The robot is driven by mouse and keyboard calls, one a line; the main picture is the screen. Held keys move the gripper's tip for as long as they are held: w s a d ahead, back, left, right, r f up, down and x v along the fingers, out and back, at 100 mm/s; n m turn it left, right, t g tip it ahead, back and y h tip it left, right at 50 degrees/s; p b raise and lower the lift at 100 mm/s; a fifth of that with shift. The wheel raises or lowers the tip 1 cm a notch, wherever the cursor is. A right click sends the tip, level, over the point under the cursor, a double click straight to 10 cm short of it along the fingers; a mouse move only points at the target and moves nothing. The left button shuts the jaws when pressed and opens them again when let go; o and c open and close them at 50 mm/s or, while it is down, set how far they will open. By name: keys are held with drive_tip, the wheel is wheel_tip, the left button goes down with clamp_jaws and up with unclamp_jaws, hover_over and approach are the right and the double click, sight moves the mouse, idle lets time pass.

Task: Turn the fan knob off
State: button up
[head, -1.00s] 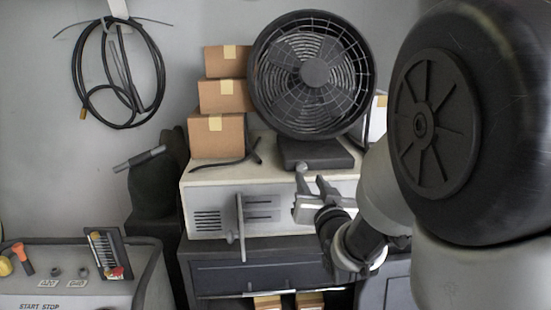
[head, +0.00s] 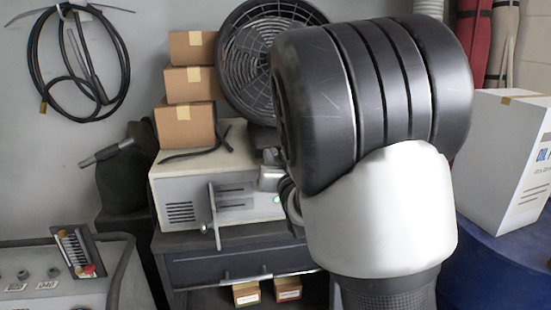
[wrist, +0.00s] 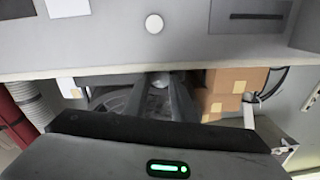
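The black fan (head: 246,75) stands on the white box (head: 195,165) in the head view; my arm covers its right side and most of its base. In the wrist view the fan's dark round grille (wrist: 112,98) shows upside down behind my fingers. I cannot make out the fan knob for certain. A small round white disc (wrist: 154,23) shows on a pale face in the wrist view. My gripper (wrist: 163,82) has two dark fingers apart, with nothing clearly held between them. In the head view my gripper (head: 268,168) is at the white box's front right, largely hidden by my arm.
Cardboard boxes (head: 186,125) are stacked left of the fan. A grey lever (head: 214,215) stands out from the white box's front. A control panel (head: 70,270) is at lower left. A white carton (head: 500,150) stands on a blue drum (head: 500,260) at right.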

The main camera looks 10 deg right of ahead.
drive_tip(key=shift+f+n+b, duration=0.2)
drive_tip(key=shift+n+b, duration=0.8)
drive_tip(key=shift+b, duration=0.05)
drive_tip(key=shift+r+n, duration=0.15)
drive_tip(key=shift+n, duration=0.45)
drive_tip(key=o, duration=0.8)
drive_tip(key=shift+s, duration=0.1)
